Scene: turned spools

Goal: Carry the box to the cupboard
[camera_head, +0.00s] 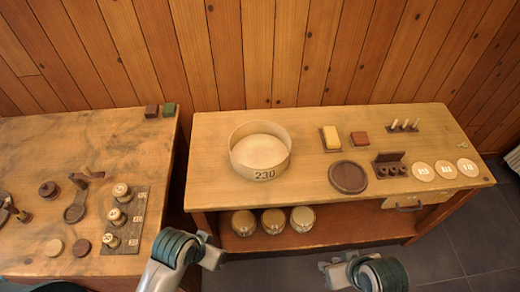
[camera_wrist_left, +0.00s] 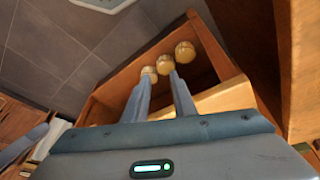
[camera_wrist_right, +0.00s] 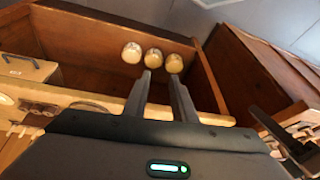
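A round, open, pale wooden box (camera_head: 260,150) marked 230 stands upright on the top of the right-hand wooden bench (camera_head: 220,128). No cupboard with doors shows; the bench has an open shelf (camera_head: 345,222) underneath and a drawer with a dark handle (camera_head: 408,207). My left gripper (camera_wrist_left: 160,76) is open and empty, its fingers apart. In the head view it is in front of the bench, below and left of the box. My right gripper (camera_wrist_right: 160,74) is open and empty, in front of the bench, below and right of the box. Neither touches the box.
Three round lidded pots (camera_head: 273,221) stand on the shelf. The left table (camera_head: 60,135) holds spools. A gap separates the tables.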

